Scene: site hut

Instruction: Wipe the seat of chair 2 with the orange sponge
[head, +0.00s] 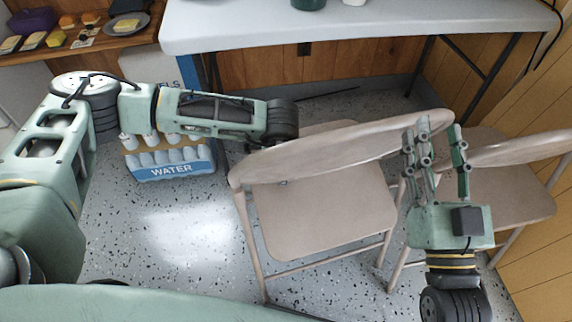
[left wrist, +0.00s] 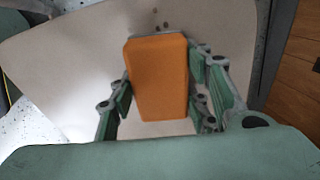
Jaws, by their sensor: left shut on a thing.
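In the left wrist view my left gripper (left wrist: 160,95) is shut on the orange sponge (left wrist: 160,75). Behind the sponge is a beige chair seat (left wrist: 65,60) with a few small dark spots (left wrist: 162,25). I cannot tell whether the sponge touches it. In the head view my left arm reaches over the middle folding chair, whose seat (head: 325,220) shows below its backrest (head: 340,150); that gripper and the sponge are hidden there. A second chair, with its seat (head: 505,195), stands at the right. No chair number shows. My right gripper (head: 439,138) is open and empty, in front of the chairs.
A white folding table (head: 360,28) stands behind the chairs. A water-bottle pack (head: 170,165) is on the speckled floor at the left. A wooden shelf (head: 95,42) with food items is at the back left. Wooden wall panels close off the right.

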